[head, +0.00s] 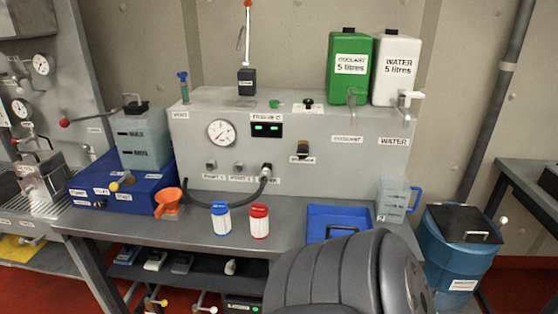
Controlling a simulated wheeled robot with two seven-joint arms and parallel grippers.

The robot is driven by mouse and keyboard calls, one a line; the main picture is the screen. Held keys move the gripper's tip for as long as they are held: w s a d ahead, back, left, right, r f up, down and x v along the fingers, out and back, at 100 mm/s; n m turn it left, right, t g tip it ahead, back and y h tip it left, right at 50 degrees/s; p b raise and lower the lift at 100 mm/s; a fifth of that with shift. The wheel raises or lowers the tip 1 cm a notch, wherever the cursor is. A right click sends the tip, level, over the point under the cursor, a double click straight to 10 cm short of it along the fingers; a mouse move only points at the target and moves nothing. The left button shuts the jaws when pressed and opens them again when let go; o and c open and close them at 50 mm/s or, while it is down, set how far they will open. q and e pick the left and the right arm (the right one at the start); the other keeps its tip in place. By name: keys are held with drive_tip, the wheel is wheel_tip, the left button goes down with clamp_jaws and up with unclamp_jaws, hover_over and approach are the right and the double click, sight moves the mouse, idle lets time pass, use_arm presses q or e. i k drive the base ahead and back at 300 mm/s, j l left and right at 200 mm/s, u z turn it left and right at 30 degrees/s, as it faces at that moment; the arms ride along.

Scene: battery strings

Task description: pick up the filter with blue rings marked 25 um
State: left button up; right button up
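The filter with blue rings (221,219) stands upright on the grey bench, left of the middle. It has a white body with a small label, too small to read for the 25 um mark. A similar filter with red rings (259,221) stands upright just to its right, with a small gap between them. Neither of my grippers is in view. A large dark grey ribbed arm link, apparently mine, rises at the bottom right of centre and hides part of the bench's front edge.
An orange funnel (168,200) and blue box (122,187) are left of the filters. A blue tray (318,212) and clear jug (393,204) are to the right. The grey panel (198,166) with a gauge and black hose stands behind. Bench in front of the filters is clear.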

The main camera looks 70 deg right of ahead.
sight(221, 214)
drive_tip(key=z, duration=1.9)
